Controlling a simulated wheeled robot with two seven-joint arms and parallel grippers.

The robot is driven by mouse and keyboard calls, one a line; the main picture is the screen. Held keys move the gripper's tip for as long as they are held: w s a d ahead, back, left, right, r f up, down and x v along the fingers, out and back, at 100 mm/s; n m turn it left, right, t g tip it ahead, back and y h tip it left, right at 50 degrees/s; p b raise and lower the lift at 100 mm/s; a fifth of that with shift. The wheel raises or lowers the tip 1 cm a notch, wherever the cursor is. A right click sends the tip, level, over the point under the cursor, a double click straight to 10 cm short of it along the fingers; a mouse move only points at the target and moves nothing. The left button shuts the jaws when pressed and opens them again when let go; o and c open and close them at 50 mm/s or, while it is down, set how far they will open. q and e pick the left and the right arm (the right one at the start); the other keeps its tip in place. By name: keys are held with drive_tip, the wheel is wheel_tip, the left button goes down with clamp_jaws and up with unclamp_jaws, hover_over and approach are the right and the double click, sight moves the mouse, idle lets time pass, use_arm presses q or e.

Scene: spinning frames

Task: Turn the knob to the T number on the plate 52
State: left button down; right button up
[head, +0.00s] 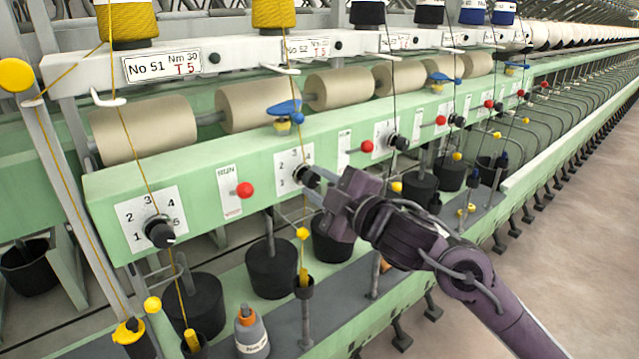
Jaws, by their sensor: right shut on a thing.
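The second white plate (306,47) on the upper rail looks like No 52, but its small print is hard to read. Below it, on the green panel, is a white dial (284,170) with the numbers 2, 3 and 4 in sight. Its black knob (303,174) sits at the dial's lower right. My right gripper (315,187) reaches in from the lower right and is shut on this knob. The gripper hides the right part of the dial, and I cannot tell the pointer's direction. My left gripper is not in view.
Plate No 51 (162,63) reads Nm 30, T 5; its dial has another black knob (159,231). Yarns run down in front of the panel. Free floor (575,220) lies to the right.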

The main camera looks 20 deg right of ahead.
drive_tip(key=o, duration=1)
drive_tip(key=shift+b+v, duration=0.95)
drive_tip(key=shift+v, duration=2.95)
